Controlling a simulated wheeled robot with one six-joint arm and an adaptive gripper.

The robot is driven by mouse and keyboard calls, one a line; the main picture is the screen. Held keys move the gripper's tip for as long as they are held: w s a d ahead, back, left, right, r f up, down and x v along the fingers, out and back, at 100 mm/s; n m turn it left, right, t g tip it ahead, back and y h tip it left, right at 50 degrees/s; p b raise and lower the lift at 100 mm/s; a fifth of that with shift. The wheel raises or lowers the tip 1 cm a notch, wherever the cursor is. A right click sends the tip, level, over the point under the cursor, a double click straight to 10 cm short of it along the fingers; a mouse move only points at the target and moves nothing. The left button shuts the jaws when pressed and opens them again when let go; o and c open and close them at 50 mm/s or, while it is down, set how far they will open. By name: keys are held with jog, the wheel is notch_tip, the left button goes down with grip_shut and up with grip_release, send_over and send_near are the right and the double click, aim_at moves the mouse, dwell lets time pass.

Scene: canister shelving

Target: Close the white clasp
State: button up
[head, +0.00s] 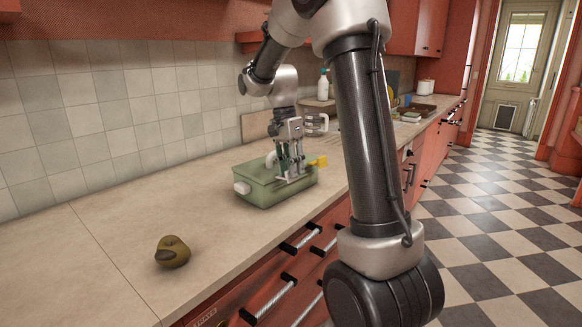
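A green box-shaped canister (262,194) stands on the counter, with its lid on top. A small white piece, which looks like the white clasp (242,187), sits at the box's left end. From here I cannot tell how far it is folded. A yellow clasp (318,162) sticks outward at the right end. My gripper (291,174) points down over the right part of the lid, away from the white piece. Its fingers are at or just above the lid; contact and the gap between them are too small to make out.
The counter (95,245) is clear left of the box except for a dark olive duck-like figure (172,251) near the front. A tiled wall (100,110) runs behind. A white bottle (323,85) and other kitchen things stand farther back. Drawers with handles (300,240) are below.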

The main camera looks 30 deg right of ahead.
grip_shut()
